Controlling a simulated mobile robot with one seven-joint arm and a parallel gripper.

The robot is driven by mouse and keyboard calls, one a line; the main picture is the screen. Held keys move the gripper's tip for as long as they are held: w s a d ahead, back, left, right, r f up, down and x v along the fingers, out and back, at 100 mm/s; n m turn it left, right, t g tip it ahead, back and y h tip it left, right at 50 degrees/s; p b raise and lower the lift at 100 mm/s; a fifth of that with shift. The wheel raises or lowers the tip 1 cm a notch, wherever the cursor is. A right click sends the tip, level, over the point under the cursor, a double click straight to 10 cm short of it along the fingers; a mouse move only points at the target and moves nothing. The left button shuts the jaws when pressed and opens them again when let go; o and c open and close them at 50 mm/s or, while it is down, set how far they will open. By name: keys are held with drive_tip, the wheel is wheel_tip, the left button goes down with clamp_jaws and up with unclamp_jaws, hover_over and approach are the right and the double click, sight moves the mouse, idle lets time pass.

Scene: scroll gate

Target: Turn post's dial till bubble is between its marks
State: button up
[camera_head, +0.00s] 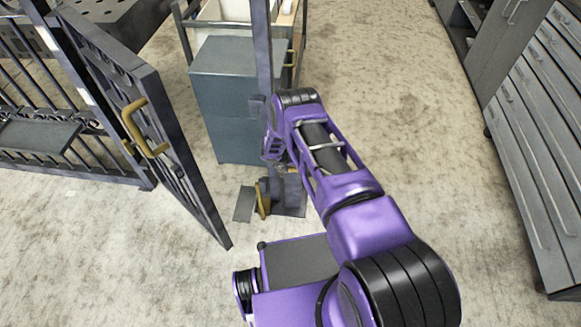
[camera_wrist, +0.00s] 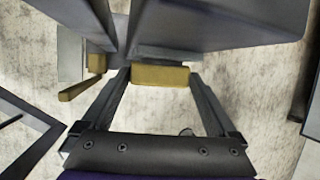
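The dark post (camera_head: 263,60) stands upright beyond my arm in the head view, its foot on the floor plate. A brass block (camera_wrist: 160,76), possibly part of the dial, lies between my fingertips in the wrist view. My gripper (camera_wrist: 160,75) is spread wide, with one finger near each end of the block; I cannot tell if they touch it. In the head view my arm's end is against the post and the fingers are hard to make out. No bubble or marks can be seen in either view.
A barred gate (camera_head: 150,120) with a brass handle (camera_head: 143,130) stands at the left. A grey-blue cabinet (camera_head: 228,100) is right behind the post. A brass piece (camera_head: 263,198) sits low by the post's foot. Grey drawers (camera_head: 535,150) line the right; the floor between is clear.

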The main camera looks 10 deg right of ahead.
drive_tip(key=shift+c, duration=1)
drive_tip(key=shift+r+p, duration=0.15)
drive_tip(key=shift+p, duration=0.35)
